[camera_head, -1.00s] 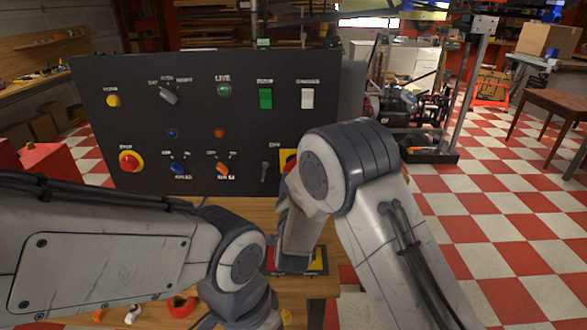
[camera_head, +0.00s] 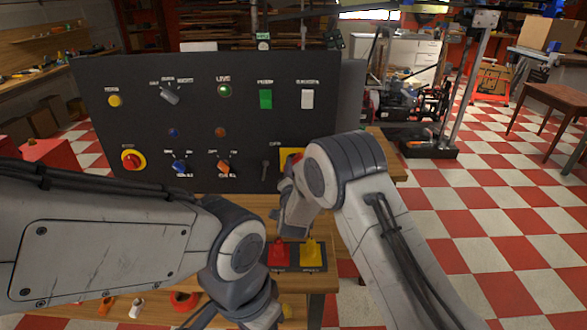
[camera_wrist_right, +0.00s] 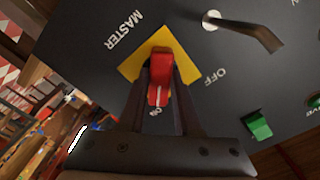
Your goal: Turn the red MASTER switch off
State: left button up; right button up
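The red MASTER switch (camera_wrist_right: 161,82) sits on a yellow plate (camera_wrist_right: 130,67) on the dark panel. In the right wrist view its handle points toward the ON mark, away from OFF. My right gripper (camera_wrist_right: 160,72) has one finger on each side of the red handle; I cannot tell whether they press on it. In the head view the yellow plate (camera_head: 291,154) shows only in part behind my right arm, and the red handle is hidden there. My left arm crosses the lower left; its fingertips are outside the picture.
The panel (camera_head: 210,108) carries several other controls, including a red stop button (camera_head: 132,160) and a grey lever (camera_head: 265,169) beside the yellow plate. In the wrist view this lever (camera_wrist_right: 245,30) is close to the switch.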

grip_shut()
jog(key=n+b, duration=0.4)
jog(key=n, duration=0.3)
jog(key=shift+d+f+n+b, duration=0.1)
jog(key=shift+f+n+b, duration=0.05)
jog(key=shift+n+b, duration=0.2)
jog(key=n+b, duration=0.1)
jog(key=n, duration=0.9)
jog(key=shift+d, duration=0.1)
jog(key=shift+n, duration=0.25)
